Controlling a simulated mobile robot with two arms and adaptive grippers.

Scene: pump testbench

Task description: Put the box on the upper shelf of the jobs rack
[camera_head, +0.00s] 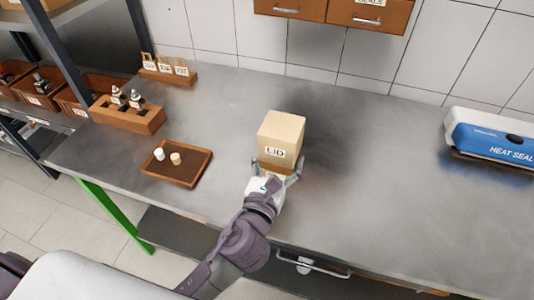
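The box (280,135) is a light cardboard cube with a "LID" label on its front, upright over the middle of the bench. My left gripper (278,163) is at the near, lower side of the box, with one finger at each side of it. I cannot tell whether the fingers press on the box or whether its underside touches the bench. At the upper left stands a dark-framed rack (62,42) with shelves; I cannot read a name on it. My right gripper is not in view.
The bench (385,180) is clear right of the box. A brown tray (198,178) with two small pale pieces, a wooden holder (140,120) and a tag stand (170,77) are at left. A blue "HEAT SEAL" device (492,142) is at right; drawers (365,15) hang above.

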